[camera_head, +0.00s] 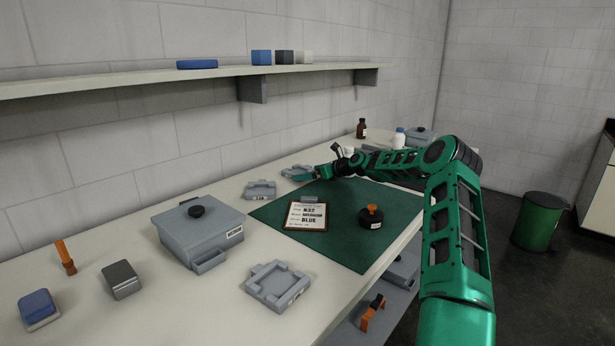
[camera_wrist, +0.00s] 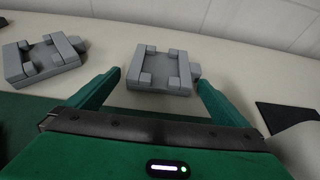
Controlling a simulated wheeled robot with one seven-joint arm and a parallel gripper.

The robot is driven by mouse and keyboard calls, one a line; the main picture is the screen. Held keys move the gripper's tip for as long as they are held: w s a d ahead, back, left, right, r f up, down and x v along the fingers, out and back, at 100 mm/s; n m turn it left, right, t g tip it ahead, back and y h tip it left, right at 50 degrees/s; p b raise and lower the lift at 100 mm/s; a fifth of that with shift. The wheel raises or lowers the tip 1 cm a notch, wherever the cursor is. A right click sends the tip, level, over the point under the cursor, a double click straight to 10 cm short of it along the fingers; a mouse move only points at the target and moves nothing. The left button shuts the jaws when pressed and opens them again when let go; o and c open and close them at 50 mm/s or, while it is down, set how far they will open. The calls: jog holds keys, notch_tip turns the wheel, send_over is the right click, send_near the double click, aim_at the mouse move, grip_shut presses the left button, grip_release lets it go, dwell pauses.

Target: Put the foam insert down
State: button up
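A grey foam insert (camera_head: 296,173) with raised corner blocks lies flat on the pale bench, at the back edge of the green mat. It shows in the wrist view (camera_wrist: 160,72) between and just beyond my two green fingertips. My gripper (camera_head: 318,172) is open, low over the bench, with a small gap on each side of the insert; I see no grip on it. A second similar grey insert (camera_head: 260,190) lies to the left, also in the wrist view (camera_wrist: 42,60). A third grey notched piece (camera_head: 278,287) lies at the front of the bench.
A grey lidded box (camera_head: 198,232) stands on the bench left of the green mat (camera_head: 345,250). A label board (camera_head: 306,216) and a black round object with an orange knob (camera_head: 371,217) sit on the mat. A wall shelf (camera_head: 150,78) runs above. Bottles stand at the far end.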

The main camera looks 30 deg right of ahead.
jog(key=v, duration=1.2)
dwell(0.3)
